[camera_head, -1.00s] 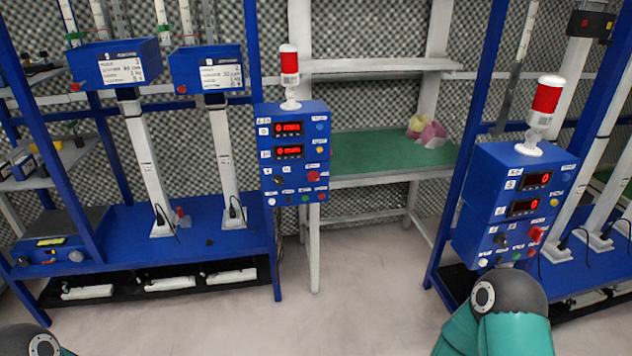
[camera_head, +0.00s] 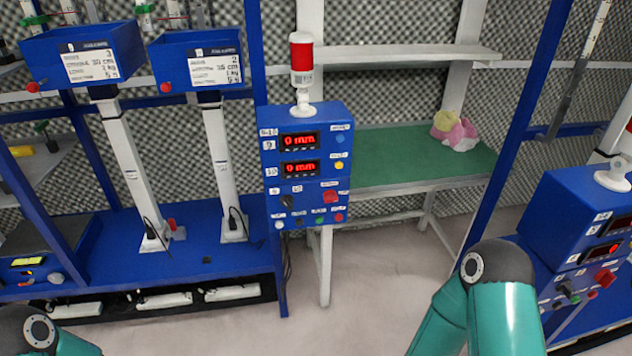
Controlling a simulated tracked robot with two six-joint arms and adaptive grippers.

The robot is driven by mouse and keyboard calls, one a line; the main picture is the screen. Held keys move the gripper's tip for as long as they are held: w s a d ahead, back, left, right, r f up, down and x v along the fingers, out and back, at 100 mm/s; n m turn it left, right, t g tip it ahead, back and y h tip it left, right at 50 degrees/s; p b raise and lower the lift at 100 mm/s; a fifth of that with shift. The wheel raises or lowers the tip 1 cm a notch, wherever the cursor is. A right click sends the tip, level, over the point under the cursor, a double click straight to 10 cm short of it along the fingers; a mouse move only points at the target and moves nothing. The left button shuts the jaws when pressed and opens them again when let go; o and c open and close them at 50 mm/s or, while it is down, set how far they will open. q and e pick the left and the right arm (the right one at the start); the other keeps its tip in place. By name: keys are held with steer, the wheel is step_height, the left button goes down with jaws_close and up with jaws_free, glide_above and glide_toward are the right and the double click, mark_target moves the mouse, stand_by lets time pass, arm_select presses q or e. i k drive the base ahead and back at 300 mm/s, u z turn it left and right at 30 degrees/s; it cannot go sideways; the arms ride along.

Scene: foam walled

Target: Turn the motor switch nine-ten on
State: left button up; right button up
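A blue control box (camera_head: 307,165) with a label reading about "9-10" stands near the middle of the head view. It has two red displays, the upper (camera_head: 299,141) and the lower (camera_head: 300,168) each reading about "0 mm". Below them is a black rotary switch (camera_head: 287,201), its exact setting too small to read. A red switch (camera_head: 331,196) sits to its right, with small coloured buttons beneath. A beacon (camera_head: 302,62) with a red top stands on the box. My two arms show only as teal and dark links at the bottom edge; neither gripper is in view.
A second blue control box (camera_head: 576,225) stands at the right, partly cut off. A blue test rack (camera_head: 130,255) with white columns fills the left. A green-topped table (camera_head: 400,158) with a pink and yellow bundle (camera_head: 455,131) is behind. Bare floor (camera_head: 385,275) lies in front.

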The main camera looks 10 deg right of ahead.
mark_target(330, 196)
steer(key=i, duration=0.85)
steer(key=z, duration=0.1)
